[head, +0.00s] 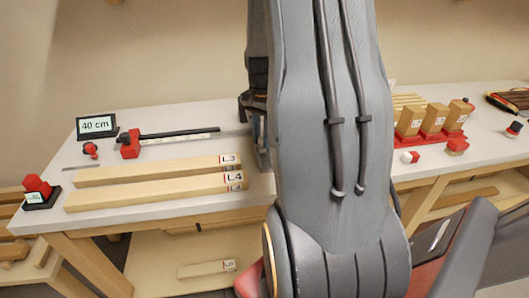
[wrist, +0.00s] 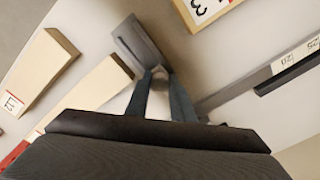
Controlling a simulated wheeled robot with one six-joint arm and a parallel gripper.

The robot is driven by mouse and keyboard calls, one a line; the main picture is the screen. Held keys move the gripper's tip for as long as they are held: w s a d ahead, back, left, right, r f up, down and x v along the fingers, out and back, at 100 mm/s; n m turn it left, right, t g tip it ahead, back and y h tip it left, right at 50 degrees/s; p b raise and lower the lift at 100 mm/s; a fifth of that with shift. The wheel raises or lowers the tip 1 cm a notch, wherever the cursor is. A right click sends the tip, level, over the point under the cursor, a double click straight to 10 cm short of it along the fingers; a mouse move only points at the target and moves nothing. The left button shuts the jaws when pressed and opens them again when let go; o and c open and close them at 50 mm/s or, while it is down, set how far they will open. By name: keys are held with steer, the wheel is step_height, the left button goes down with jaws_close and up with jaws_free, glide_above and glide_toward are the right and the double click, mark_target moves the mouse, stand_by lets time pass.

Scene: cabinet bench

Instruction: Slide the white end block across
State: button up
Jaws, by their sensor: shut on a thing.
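My gripper (wrist: 159,82) shows in the wrist view with its two blue-grey fingers shut on a small greyish knob. The knob appears to belong to the pale grey-white end block (wrist: 135,42), a flat slab just beyond the fingertips. In the head view my arm covers most of this spot. Only a narrow grey strip of the end block (head: 263,157) shows at the left edge of the arm, by the right end of the rail (head: 180,133). The display (head: 97,124) at the back left reads 40 cm.
Wooden bars marked L3 (head: 150,170) and L4 (head: 150,194) lie in front of the rail. A red clamp-like piece (head: 130,144) sits at its left. Upright wooden blocks (head: 433,118) stand in a red rack on the right.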

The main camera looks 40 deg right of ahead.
steer(key=shift+w+d, duration=0.25)
steer(key=shift+w, duration=0.2)
stand_by(0.4)
steer(key=o, duration=1)
steer(key=shift+c, duration=0.2)
steer(key=shift+r, duration=0.1)
step_height(320, 180, up, 9)
steer(key=p, duration=0.7)
